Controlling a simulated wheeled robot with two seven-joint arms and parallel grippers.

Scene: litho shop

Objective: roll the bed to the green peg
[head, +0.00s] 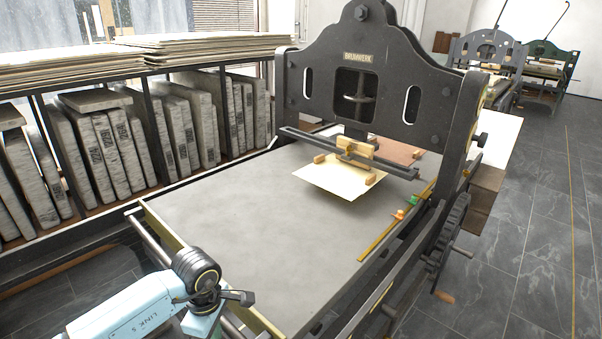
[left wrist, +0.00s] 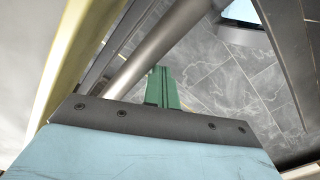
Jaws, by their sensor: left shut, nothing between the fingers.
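The press bed (head: 240,205) is a wide flat grey slab reaching under the dark press frame (head: 430,95). A round metal bar (head: 158,240) runs along its near end; it also shows in the left wrist view (left wrist: 150,50). My left gripper (head: 246,298) is at the near end of the bed. Its green fingers (left wrist: 162,88) are shut and empty, close to the bar; contact is unclear. My right gripper is not in view.
A cream sheet (head: 335,183) lies on the bed below the scraper bar (head: 350,155). A spoked wheel (head: 452,232) with handles is on the press's right side. A rack of stone slabs (head: 110,150) stands left. The tiled floor (head: 530,230) at right is open.

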